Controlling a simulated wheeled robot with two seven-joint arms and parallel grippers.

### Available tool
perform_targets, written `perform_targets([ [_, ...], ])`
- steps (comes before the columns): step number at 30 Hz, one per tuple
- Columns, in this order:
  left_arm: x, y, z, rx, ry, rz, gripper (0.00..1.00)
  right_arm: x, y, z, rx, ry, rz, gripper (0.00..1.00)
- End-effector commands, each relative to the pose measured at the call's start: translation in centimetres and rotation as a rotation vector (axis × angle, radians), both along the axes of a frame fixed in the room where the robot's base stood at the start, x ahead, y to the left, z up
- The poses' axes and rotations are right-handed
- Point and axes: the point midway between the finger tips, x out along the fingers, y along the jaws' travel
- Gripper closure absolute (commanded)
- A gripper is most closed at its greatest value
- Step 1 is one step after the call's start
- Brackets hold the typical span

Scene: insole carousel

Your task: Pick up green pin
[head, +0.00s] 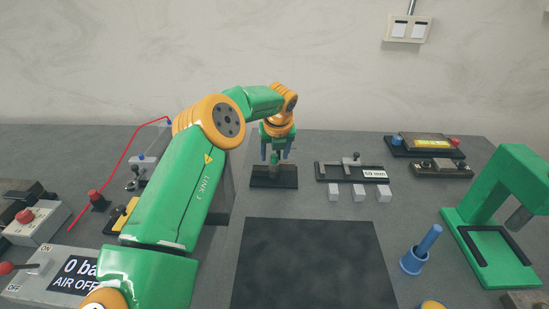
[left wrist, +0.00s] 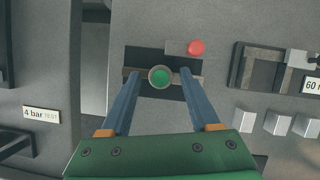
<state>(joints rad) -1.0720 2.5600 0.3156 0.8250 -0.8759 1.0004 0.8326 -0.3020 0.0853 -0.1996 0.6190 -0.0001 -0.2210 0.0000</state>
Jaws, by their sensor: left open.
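The green pin (left wrist: 160,76) shows in the left wrist view as a round green top inside a grey ring. It stands in a dark fixture (left wrist: 134,56), whose block also shows in the head view (head: 273,182). My left gripper (left wrist: 158,73) is open, with its two blue fingers on either side of the pin. My right gripper is not in view.
A red round knob (left wrist: 196,48) is close to the right fingertip. Right of the fixture are a dark gauge rail (head: 328,172) and several white cubes (head: 334,194). A black mat (head: 310,265) lies clear in front. A green press frame (head: 480,220) stands at the right.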

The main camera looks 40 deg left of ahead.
Motion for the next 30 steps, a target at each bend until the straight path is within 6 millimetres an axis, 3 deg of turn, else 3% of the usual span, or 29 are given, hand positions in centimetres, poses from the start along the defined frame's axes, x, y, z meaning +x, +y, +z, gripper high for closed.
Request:
perform_targets([
  [5,0.0,0.0,-0.2,-0.001,-0.001,0.0,0.38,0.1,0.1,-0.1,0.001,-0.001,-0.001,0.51],
  [8,0.0,0.0,-0.1,-0.001,-0.001,0.0,0.6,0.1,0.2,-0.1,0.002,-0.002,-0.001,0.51],
  [12,0.0,0.0,-0.1,-0.001,-0.001,0.0,0.97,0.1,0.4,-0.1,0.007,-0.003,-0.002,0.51],
  [13,0.0,0.0,-0.1,-0.001,-0.001,0.0,1.0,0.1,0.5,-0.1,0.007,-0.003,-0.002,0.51],
  [24,0.0,0.0,0.2,-0.001,-0.001,0.001,1.0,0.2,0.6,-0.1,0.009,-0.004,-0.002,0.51],
  [30,0.1,0.0,3.1,-0.001,-0.005,0.001,1.0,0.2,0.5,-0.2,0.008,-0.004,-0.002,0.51],
])
